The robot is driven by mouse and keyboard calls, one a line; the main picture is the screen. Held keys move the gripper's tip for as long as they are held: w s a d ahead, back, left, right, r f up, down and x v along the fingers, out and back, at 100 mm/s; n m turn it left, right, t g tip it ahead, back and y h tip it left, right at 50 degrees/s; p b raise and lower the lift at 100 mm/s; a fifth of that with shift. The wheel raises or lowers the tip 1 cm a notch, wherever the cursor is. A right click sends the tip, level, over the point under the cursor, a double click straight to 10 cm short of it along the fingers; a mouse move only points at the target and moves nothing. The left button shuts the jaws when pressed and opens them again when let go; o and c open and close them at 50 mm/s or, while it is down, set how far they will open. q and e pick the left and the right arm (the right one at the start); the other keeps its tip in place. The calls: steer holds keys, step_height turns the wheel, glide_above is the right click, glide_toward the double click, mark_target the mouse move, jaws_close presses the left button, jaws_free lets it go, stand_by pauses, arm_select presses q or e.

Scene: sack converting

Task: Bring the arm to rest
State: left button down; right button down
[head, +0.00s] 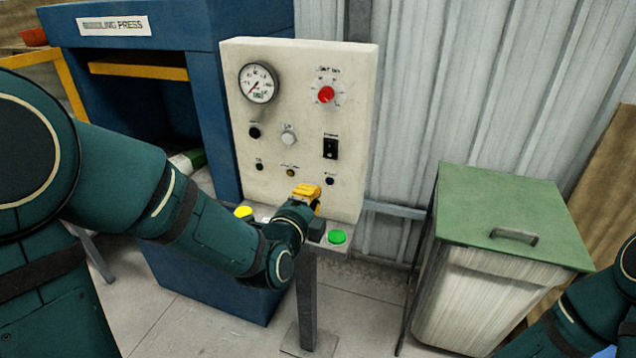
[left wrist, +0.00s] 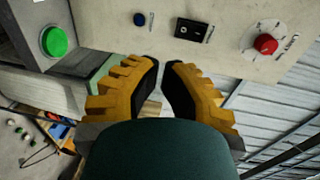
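My left arm reaches in from the left in the head view. Its yellow-fingered gripper (head: 307,193) is in front of the lower part of the cream control panel (head: 300,130). In the left wrist view the left gripper (left wrist: 162,66) has its two fingertips a small gap apart, with nothing held between them. The panel's red knob (left wrist: 266,44), black switch (left wrist: 192,31) and blue button (left wrist: 139,19) lie beyond the fingers. Only part of my right arm shows at the lower right of the head view. Its gripper is out of sight.
A green button (head: 337,237) and a yellow button (head: 243,212) sit on the ledge below the panel, beside my left wrist. The blue press (head: 215,60) stands behind my left arm. A green-lidded bin (head: 510,215) stands at right. Some floor between is clear.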

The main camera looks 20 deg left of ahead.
arm_select(q)
steer(key=shift+s+f, duration=0.15)
steer(key=shift+s, duration=0.5)
steer(key=s+d+f+n+g, duration=0.1)
steer(key=f+n+g, duration=0.15)
steer(key=f, duration=0.45)
steer(key=s+d+f+n+g+h, duration=0.1)
steer(key=f+n+g, duration=0.15)
steer(key=f, duration=0.35)
steer(key=s+d+f+n+g, duration=0.1)
steer(key=s+f+n+g, duration=0.1)
steer(key=f+n, duration=0.35)
steer(key=s+d+f+n+g+h, duration=0.1)
steer(key=s+d+f+n+g, duration=0.1)
steer(key=s+f+n+g, duration=0.2)
steer(key=s+d+f+n+g+h, duration=0.1)
steer(key=s+d+f+n+g, duration=0.2)
steer(key=s+f, duration=0.6)
step_height(320, 180, down, 3)
steer(key=shift+f+n+g, duration=0.15)
steer(key=shift+n+g, duration=0.35)
steer(key=shift+n, duration=0.75)
steer(key=shift+s, duration=0.1)
